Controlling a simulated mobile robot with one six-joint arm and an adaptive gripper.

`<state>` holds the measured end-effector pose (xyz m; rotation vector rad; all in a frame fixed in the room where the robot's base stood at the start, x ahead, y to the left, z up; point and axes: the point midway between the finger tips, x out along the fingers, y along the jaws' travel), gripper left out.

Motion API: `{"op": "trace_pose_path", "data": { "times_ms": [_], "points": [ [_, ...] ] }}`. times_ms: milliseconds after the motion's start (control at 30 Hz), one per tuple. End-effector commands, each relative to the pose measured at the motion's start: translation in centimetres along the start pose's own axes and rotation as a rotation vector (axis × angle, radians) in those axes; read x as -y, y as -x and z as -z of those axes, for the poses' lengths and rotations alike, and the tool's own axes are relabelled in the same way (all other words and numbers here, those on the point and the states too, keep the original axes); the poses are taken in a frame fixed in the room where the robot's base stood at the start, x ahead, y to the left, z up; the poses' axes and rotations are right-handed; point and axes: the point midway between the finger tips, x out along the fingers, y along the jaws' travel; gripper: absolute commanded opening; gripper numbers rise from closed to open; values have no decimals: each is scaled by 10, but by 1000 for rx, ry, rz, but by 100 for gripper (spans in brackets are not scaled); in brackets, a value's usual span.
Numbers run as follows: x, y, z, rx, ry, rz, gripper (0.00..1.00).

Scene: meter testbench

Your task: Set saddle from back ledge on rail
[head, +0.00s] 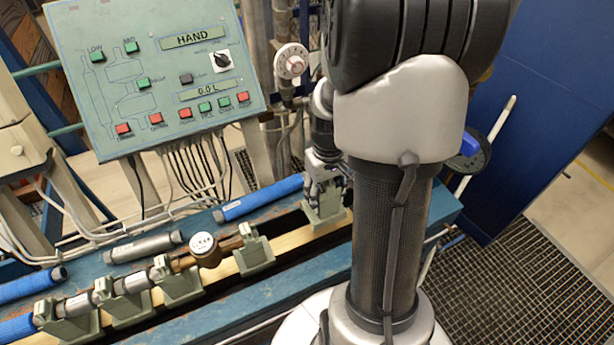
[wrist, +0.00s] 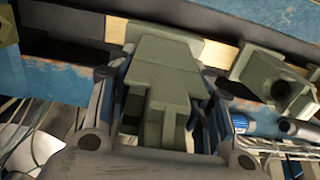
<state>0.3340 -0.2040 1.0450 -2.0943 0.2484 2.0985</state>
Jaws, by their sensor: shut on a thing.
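My gripper (head: 322,178) is shut on a green-grey saddle (head: 325,207) at the right part of the bench. In the wrist view the saddle (wrist: 160,92) sits between the two fingers of my gripper (wrist: 156,76). The saddle looks upright and overlaps the pale yellow rail (head: 292,238); the rail also shows in the wrist view (wrist: 226,56). I cannot tell whether its base touches the rail. Another saddle (head: 255,252) stands on the rail to the left, and shows at the right of the wrist view (wrist: 272,84).
More saddles (head: 180,287) carry a pipe line with a white-capped meter (head: 205,246). A blue pipe (head: 262,197) and a grey pipe (head: 145,247) lie behind the rail. A control panel (head: 155,75) stands behind. My arm hides the rail's right end.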

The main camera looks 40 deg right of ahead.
Motion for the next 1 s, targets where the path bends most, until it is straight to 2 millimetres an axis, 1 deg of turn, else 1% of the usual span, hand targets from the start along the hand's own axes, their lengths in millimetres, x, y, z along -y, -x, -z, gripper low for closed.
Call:
{"op": "trace_pose_path", "data": {
  "times_ms": [133, 267, 600, 733, 1000],
  "points": [
    [0, -4, 0, -1, 0, -1, 0],
    [0, -15, 0, -1, 0, -1, 0],
    [0, -53, 0, -1, 0, 0, 0],
    [0, -58, 0, -1, 0, 0, 0],
    [0, -57, 1, -2, 0, -1, 0]
  ]
}}
